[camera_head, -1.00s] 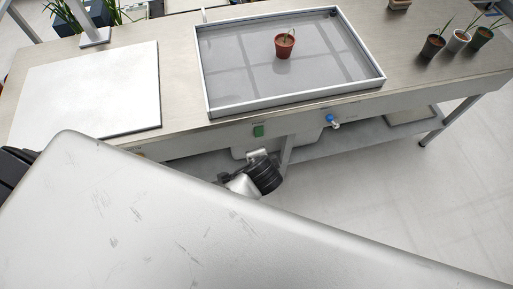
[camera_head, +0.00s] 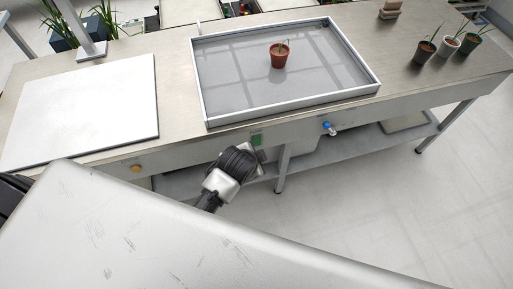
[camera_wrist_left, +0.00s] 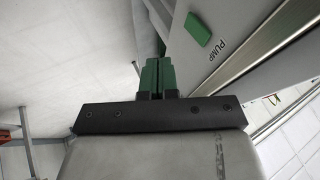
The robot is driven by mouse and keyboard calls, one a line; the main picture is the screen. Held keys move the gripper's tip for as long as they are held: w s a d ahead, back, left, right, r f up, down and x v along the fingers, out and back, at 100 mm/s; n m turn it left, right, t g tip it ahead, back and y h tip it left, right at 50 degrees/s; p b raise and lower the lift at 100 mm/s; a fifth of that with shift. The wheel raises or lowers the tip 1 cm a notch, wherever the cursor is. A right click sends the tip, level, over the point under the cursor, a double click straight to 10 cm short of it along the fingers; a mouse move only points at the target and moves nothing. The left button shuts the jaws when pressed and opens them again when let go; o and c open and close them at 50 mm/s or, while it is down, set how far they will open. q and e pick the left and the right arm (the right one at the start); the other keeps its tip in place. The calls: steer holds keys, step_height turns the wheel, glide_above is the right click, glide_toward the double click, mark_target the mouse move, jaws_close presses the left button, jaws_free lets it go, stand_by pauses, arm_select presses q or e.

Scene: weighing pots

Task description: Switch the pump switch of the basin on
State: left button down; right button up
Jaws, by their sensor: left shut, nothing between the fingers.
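The pump switch (camera_head: 257,140) is a small green rocker on the front panel of the bench, below the front edge of the basin (camera_head: 289,109). In the left wrist view the green switch (camera_wrist_left: 197,29) shows beside the printed word PUMP. My left gripper (camera_wrist_left: 157,70) has its green-tipped fingers shut and empty, to the left of the switch in that view and apart from it. In the head view my left wrist is just below and left of the switch, and its fingers are mostly hidden. I cannot tell whether the switch is on or off. My right gripper is out of view.
A red-brown pot (camera_head: 279,56) with a seedling stands in the basin. A blue-handled tap (camera_head: 327,127) is right of the switch, and an orange knob (camera_head: 135,168) is on the left. A white board (camera_head: 82,111) lies on the bench. A lower shelf (camera_head: 345,149) runs underneath.

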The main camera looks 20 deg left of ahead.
mark_target(257, 141)
arm_select(q)
steer(key=w+f, duration=0.2)
steer(key=w+a+f+b, duration=0.1)
steer(key=w+f, duration=0.1)
steer(key=w, duration=0.1)
steer(key=w+f, duration=0.3)
steer(key=shift+a, duration=0.4)
steer(key=shift+f, duration=0.1)
steer(key=shift+w+a+t, duration=0.15)
steer(key=shift+t, duration=0.15)
